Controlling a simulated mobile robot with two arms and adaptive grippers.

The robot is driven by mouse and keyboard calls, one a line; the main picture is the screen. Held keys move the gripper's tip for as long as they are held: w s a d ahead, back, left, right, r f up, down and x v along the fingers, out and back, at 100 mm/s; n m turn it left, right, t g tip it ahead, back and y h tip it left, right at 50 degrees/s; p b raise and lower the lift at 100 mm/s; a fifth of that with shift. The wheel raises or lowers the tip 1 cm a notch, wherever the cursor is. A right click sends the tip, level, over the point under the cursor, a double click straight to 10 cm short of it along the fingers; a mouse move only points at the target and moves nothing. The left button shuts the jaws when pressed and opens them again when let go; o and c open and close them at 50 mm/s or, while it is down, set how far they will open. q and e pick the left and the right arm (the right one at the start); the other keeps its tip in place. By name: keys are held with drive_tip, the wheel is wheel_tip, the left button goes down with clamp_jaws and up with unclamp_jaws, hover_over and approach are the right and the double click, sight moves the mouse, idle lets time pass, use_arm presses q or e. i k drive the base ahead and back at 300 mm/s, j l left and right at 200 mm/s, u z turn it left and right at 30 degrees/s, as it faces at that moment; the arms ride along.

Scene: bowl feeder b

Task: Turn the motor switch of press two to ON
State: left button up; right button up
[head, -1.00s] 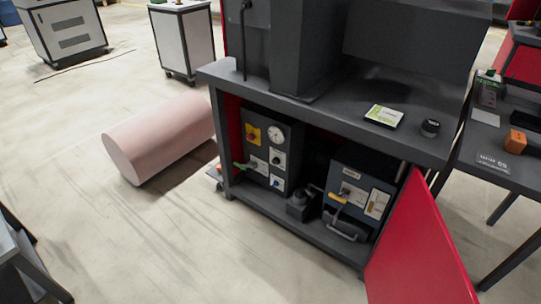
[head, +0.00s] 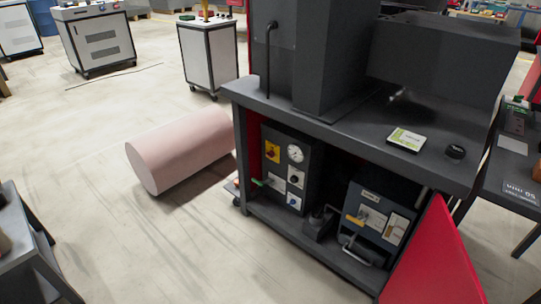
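A dark press bench (head: 350,135) stands at centre right with its lower bay open. Inside the bay at the left is a dark control box (head: 312,165). It carries a yellow and red rotary switch (head: 271,152), a round white gauge (head: 295,153), a green-handled lever (head: 262,183) and two knobs on white plates. The labels are too small to read, so I cannot tell the motor switch's position or the press number. A second box (head: 376,215) with a yellow-handled lever (head: 355,218) stands to the right in the bay. Neither of my grippers shows.
A red door (head: 436,262) stands open at the bay's right side. A pink cylinder (head: 180,150) lies on the floor left of the bench. A grey table (head: 22,250) is at the lower left. Floor (head: 150,245) in front is clear.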

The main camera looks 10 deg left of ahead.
sight(270, 154)
drive_tip(key=z, duration=0.55)
drive_tip(key=i+j+z, duration=0.15)
drive_tip(key=j+z, duration=0.75)
drive_tip(key=j, duration=0.25)
